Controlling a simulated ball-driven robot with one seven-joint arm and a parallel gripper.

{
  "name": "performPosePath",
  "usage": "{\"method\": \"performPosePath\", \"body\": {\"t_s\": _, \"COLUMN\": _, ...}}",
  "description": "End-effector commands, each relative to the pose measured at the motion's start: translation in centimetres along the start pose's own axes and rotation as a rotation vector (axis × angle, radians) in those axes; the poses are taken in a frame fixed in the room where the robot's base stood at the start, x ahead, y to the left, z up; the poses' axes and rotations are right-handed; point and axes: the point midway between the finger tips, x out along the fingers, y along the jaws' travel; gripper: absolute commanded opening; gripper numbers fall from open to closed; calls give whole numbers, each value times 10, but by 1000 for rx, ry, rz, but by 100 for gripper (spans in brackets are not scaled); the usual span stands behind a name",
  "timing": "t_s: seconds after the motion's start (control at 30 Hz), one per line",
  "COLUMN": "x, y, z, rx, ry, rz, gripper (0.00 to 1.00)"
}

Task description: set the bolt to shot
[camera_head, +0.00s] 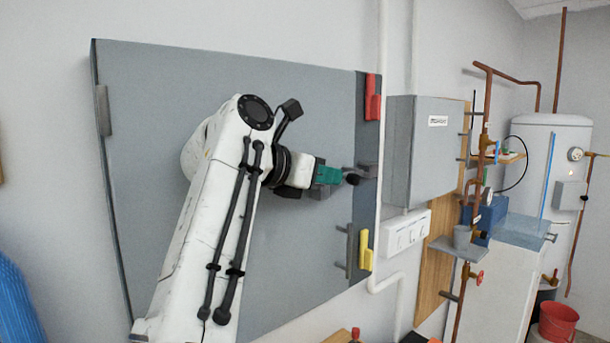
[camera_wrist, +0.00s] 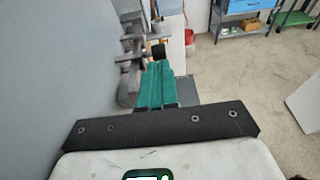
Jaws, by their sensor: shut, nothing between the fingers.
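A grey bolt (camera_head: 366,171) sits at the right edge of a large grey door panel, at mid height, with a dark round knob (camera_head: 352,179) sticking out. In the wrist view the bolt's grey metal parts (camera_wrist: 129,62) lie ahead on the left, and the black knob (camera_wrist: 158,51) stands just beyond the fingertips. My gripper (camera_head: 341,177) has green fingers, shut together with nothing between them. Its tips are close to the knob, at its left in the head view; I cannot tell whether they touch. The fingers (camera_wrist: 158,66) partly cover the bolt in the wrist view.
A red latch (camera_head: 372,98) is above the bolt and a yellow one (camera_head: 365,250) below, near a grey upright handle (camera_head: 350,250). A grey wall box (camera_head: 420,150), white pipe and copper pipework stand to the right. Open floor shows in the wrist view (camera_wrist: 230,75).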

Motion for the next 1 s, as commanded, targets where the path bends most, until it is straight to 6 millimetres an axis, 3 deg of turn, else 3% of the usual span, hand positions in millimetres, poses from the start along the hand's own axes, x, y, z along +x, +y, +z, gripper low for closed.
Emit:
{"method": "performPosePath", "body": {"t_s": 0.23, "x": 26, "y": 0, "z": 0, "rx": 0, "ry": -1, "rz": 0, "gripper": 0}}
{"method": "performPosePath", "body": {"t_s": 0.73, "x": 34, "y": 0, "z": 2, "rx": 0, "ry": 0, "rz": -1, "gripper": 0}}
{"method": "performPosePath", "body": {"t_s": 1.0, "x": 66, "y": 0, "z": 11, "rx": 0, "ry": -1, "rz": -1, "gripper": 0}}
